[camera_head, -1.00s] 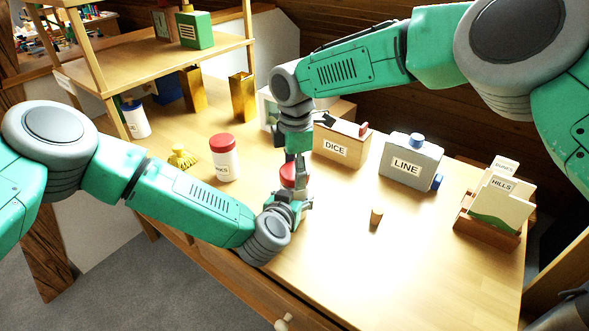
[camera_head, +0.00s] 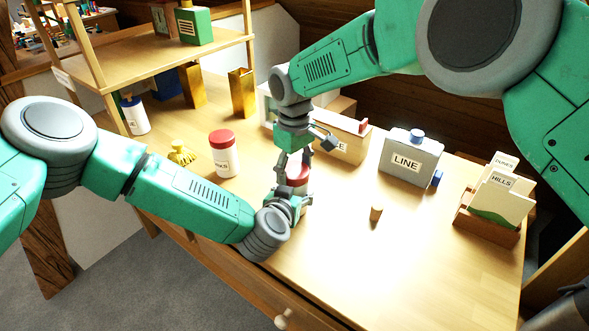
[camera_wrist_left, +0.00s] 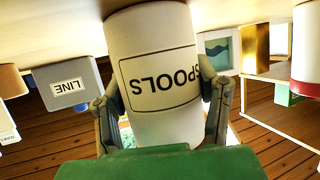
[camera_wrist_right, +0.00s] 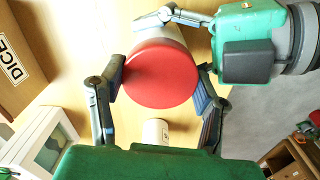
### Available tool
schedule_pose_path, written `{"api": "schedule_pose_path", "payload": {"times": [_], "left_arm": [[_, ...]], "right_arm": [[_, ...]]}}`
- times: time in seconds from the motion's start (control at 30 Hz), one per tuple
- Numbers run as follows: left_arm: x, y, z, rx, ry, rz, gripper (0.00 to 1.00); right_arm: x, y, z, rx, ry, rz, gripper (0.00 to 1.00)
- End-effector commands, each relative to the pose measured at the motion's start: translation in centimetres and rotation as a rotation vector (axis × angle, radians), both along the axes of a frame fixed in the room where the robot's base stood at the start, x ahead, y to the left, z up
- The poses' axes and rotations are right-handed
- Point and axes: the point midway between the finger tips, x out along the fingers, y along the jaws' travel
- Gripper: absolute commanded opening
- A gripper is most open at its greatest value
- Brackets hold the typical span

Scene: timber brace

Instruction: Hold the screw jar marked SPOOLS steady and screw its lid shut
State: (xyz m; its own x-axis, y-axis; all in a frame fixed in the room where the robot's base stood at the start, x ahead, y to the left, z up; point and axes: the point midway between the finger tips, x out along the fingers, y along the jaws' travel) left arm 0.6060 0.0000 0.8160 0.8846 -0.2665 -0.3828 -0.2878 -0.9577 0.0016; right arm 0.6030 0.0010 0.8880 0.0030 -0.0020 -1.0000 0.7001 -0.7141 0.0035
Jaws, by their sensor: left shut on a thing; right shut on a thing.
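The SPOOLS jar (camera_wrist_left: 150,60) is white with a black-framed label and fills the middle of the left wrist view, where it shows upside down. My left gripper (camera_head: 288,200) is shut around the jar's body, its fingers (camera_wrist_left: 162,100) on both sides. The red lid (camera_wrist_right: 160,75) is on top of the jar and shows round in the right wrist view. My right gripper (camera_wrist_right: 160,85) is above the jar with its fingers on either side of the lid, shut on it. In the head view the jar (camera_head: 298,180) is partly hidden by both grippers.
Another red-lidded jar (camera_head: 225,160) and a yellow object (camera_head: 181,154) stand to the left. The DICE box (camera_head: 345,145), LINE can (camera_head: 410,162) and card holder (camera_head: 490,215) stand behind and right. A small cork-like piece (camera_head: 376,213) lies on otherwise clear tabletop.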

Motion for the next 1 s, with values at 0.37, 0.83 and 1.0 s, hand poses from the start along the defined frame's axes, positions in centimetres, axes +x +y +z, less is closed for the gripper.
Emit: {"api": "schedule_pose_path", "payload": {"times": [0.37,0.83,1.0], "left_arm": [[-0.07,-0.07,-0.10,0.002,0.001,-0.003,0.00],[-0.12,-0.14,-0.10,0.002,0.003,-0.005,0.00],[-0.08,-0.07,-0.11,0.002,0.003,-0.004,0.00]], "right_arm": [[-0.01,0.42,0.07,0.003,-0.001,-0.597,0.38],[-0.01,0.42,0.07,0.004,0.001,-0.608,0.78],[0.02,0.33,0.09,0.003,0.000,-0.608,0.78]]}}
